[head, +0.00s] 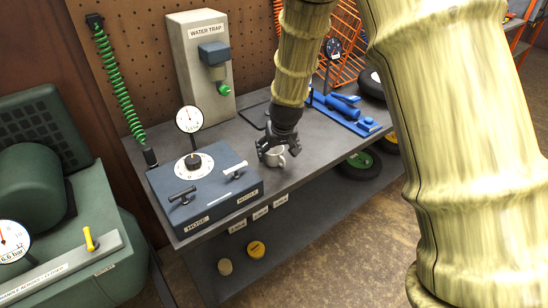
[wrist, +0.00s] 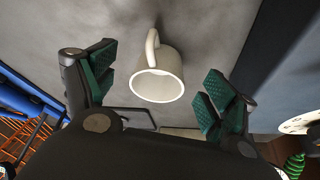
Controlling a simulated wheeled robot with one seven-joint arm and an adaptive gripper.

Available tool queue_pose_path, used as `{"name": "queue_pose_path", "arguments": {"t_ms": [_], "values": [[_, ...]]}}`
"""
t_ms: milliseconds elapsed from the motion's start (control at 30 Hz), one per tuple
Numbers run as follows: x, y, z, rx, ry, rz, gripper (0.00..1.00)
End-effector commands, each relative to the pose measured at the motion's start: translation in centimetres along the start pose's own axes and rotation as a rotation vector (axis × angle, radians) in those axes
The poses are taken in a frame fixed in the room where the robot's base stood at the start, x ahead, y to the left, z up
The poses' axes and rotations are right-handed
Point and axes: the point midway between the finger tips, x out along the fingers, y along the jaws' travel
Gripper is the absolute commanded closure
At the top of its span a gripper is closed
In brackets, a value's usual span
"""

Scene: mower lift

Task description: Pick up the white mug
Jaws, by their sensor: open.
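The white mug (head: 276,157) stands on the grey bench top, near its front edge. In the wrist view the mug (wrist: 160,82) lies between the two green-padded fingers, its handle pointing away toward the top of the picture. My gripper (head: 275,152) is right over the mug in the head view and hides part of it. In the wrist view my gripper (wrist: 150,90) is open, with a gap between each finger and the mug. I cannot tell how far the fingertips reach down beside it.
A blue-grey control box (head: 205,187) with a dial and handles stands left of the mug. A water trap panel (head: 203,70) stands behind. A blue tool (head: 345,108) lies on the bench to the right. A lower shelf (head: 290,215) runs beneath.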

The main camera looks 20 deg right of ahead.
Motion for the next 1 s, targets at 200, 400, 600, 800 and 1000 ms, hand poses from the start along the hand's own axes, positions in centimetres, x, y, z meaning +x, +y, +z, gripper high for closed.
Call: {"name": "queue_pose_path", "arguments": {"t_ms": [200,400,600,800,1000], "values": [[1.4,-0.3,-0.4,-0.001,-0.002,-0.001,0.15],[3.6,-0.5,-0.8,-0.002,-0.003,-0.001,0.15],[5.0,-0.5,-0.9,-0.001,-0.001,-0.001,0.15],[5.2,-0.5,-0.9,-0.002,0.0,-0.001,0.15],[5.2,-0.5,-0.9,-0.002,0.0,-0.001,0.31]]}}
